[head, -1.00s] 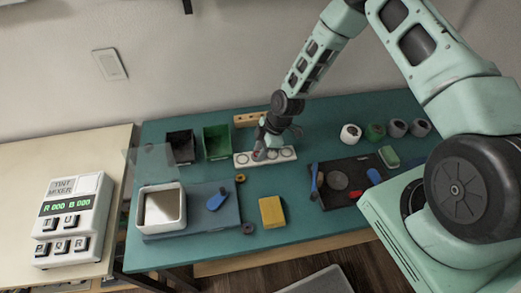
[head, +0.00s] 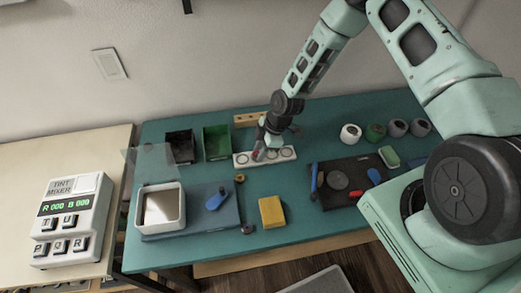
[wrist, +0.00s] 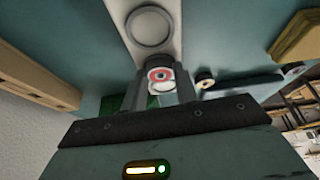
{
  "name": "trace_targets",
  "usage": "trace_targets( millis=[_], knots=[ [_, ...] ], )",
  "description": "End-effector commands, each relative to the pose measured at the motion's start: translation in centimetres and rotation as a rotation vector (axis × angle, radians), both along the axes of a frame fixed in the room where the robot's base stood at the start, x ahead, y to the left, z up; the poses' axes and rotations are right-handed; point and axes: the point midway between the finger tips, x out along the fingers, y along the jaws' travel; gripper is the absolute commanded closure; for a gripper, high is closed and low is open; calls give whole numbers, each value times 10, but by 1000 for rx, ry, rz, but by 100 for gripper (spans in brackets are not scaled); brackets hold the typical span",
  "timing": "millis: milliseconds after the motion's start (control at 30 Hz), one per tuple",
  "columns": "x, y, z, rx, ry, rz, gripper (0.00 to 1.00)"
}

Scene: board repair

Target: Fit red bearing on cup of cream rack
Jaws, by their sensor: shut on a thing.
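The cream rack (head: 243,160) lies on the teal table, with round cups in a row along it. In the wrist view the rack (wrist: 172,42) runs up from my gripper, with one empty cup (wrist: 150,28) in plain sight. My gripper (head: 260,156) is low over the left part of the rack. The bearing is at the rack's near end in that view. I cannot tell whether it touches a cup.
Green (head: 217,142) and black (head: 181,147) bins stand left of the rack, with a wooden block (head: 246,119) behind. A yellow ring (head: 240,178) and yellow block (head: 271,211) lie in front. A dark tray (head: 330,200) with tools is to the right.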

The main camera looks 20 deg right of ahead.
Motion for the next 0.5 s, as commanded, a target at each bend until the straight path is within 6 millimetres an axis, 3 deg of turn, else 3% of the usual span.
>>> trace_targets(
  millis=[367,400,467,500],
  knots=[
    [-3,-1,-8,-2,7,0,87],
    [-3,-1,-8,-2,7,0,60],
    [-4,-1,-8,-3,8,0,45],
    [-5,-1,-8,-3,10,1,45]
  ],
)
